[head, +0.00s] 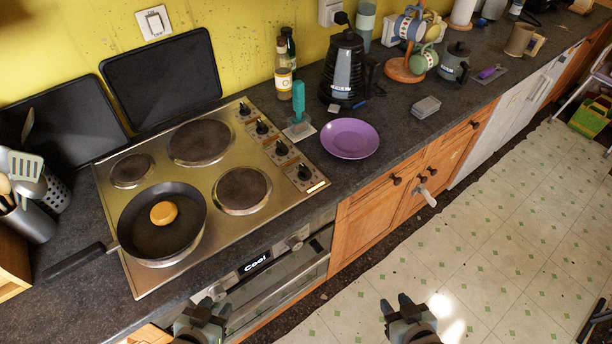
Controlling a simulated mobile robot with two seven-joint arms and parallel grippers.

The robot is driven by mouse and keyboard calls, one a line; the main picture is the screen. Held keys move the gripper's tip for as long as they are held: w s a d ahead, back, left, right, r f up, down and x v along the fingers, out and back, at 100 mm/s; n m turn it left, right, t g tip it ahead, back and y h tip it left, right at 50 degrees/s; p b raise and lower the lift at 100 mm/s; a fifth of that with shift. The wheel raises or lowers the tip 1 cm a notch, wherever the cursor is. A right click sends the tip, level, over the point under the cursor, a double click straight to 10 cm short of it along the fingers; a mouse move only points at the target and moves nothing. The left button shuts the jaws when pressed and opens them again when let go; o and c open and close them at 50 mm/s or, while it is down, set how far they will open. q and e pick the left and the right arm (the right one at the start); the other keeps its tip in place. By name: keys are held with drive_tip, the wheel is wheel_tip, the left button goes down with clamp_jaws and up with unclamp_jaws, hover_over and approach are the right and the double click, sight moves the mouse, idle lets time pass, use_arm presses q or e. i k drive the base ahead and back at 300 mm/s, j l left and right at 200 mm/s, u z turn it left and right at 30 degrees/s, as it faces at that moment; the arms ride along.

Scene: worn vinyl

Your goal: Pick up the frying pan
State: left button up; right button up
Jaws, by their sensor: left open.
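A black frying pan (181,237) sits on the front-left burner of the steel hob. A round orange-brown piece of food (163,213) lies in it. The pan's dark handle (75,262) points left and toward the front, over the worktop. My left gripper (211,305) is open and empty at the bottom, in front of the oven and to the right of the pan, apart from it. My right gripper (397,303) is at the bottom middle over the floor, far from the pan. Its fingers look apart with nothing between them.
The hob (270,200) has several burners and knobs. A utensil pot (30,215) stands left, near the handle. A purple plate (350,139), a turquoise brush (298,102), bottles and a black kettle (344,70) stand to the right.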

sight(140, 238)
drive_tip(key=j+u, duration=0.1)
drive_tip(key=u, duration=1.1)
